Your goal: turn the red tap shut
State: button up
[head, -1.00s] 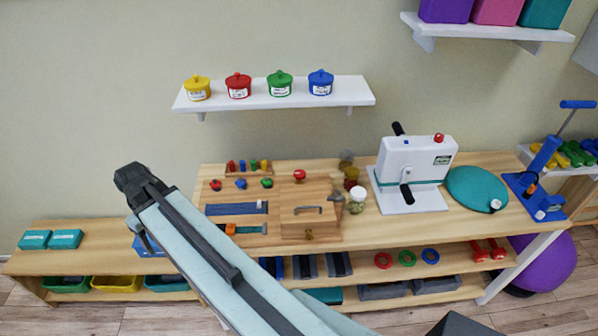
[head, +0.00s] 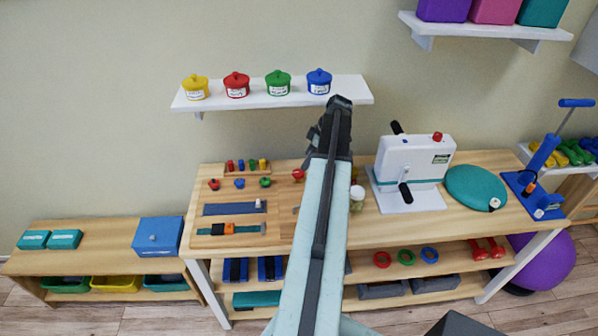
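A small red tap (head: 213,184) stands at the left of a row on the wooden board, with a blue one (head: 240,183) and a green one (head: 265,182) to its right. It is in plain view, but too small to tell which way its handle is turned. My gripper (head: 330,128) shows only as the dark end of my arm, well to the right of and apart from the red tap. Its fingers cannot be made out, and I see nothing held.
A red knob (head: 298,175) sits right of the taps, beside my arm. My arm hides the wooden box. A jar (head: 357,198) and white crank machine (head: 410,175) stand to the right. A shelf with lidded pots (head: 270,98) hangs above. A blue box (head: 158,236) stands lower left.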

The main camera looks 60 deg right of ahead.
aim_at(299, 173)
jog(key=b+x, duration=0.7)
jog(key=x, duration=0.1)
jog(key=shift+s, duration=0.1)
jog(key=shift+r, duration=0.1)
jog(key=c, duration=1.4)
jog(key=shift+a, duration=0.2)
jog(key=shift+d, duration=0.1)
